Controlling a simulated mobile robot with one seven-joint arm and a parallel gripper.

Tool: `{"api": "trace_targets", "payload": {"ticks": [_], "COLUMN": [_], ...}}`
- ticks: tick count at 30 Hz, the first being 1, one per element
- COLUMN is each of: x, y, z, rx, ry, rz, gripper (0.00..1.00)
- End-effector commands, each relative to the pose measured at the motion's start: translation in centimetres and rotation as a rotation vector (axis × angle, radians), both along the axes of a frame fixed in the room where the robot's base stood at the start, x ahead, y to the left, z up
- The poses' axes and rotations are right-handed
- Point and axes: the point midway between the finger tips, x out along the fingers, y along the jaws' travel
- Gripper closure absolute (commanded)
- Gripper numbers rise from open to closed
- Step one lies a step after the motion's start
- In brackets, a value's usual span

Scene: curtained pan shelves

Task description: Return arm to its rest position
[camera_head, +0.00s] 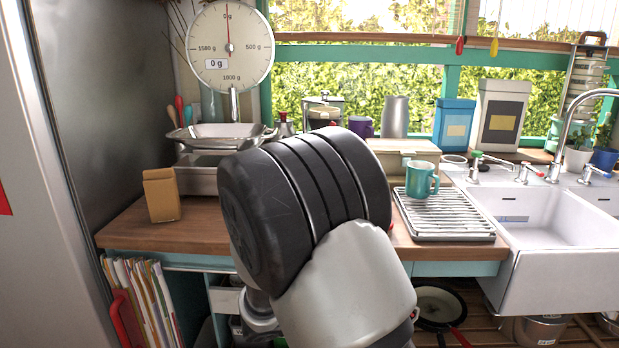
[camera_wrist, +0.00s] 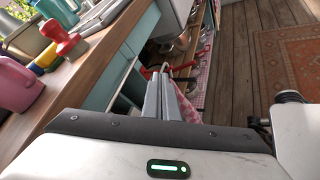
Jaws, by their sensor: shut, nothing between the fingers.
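My gripper (camera_wrist: 166,97) shows in the wrist view with its two grey fingers pressed together and nothing between them. It points along the front of the wooden counter (camera_wrist: 105,62), over the gap beside the cabinet. My own bent arm fills the middle of the head view, in front of the counter (camera_head: 150,232), and hides part of it. My gripper cannot be made out in the head view. A pink checked curtain (camera_wrist: 184,98) hangs beyond the fingertips, with several pans on low shelves further on.
A scale (camera_head: 228,45), a paper bag (camera_head: 161,195) and a teal mug (camera_head: 421,179) on a drying rack (camera_head: 450,216) stand on the counter. The sink (camera_head: 545,235) is at right. A pink jug (camera_wrist: 18,88) stands near the counter edge. The wooden floor (camera_wrist: 236,75) is open before a rug (camera_wrist: 288,58).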

Motion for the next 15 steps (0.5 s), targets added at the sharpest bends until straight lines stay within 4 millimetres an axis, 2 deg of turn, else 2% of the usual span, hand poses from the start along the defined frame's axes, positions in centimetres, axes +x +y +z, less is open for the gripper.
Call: {"api": "trace_targets", "payload": {"ticks": [1,3,6,10,15], "x": [-1.7,-4.2,-7.8,-12.1,-16.6], "y": [-2.0,-3.9,-5.6,-6.3,-5.4], "z": [1.5,2.8,4.5,6.5,9.1], "rx": [0.102,0.235,0.431,0.686,1.012], "ry": [-0.023,-0.048,-0.096,-0.178,-0.315], "rz": [-0.101,-0.229,-0.395,-0.580,-0.760], "gripper": [1.00,1.00,1.00,1.00,1.00]}}
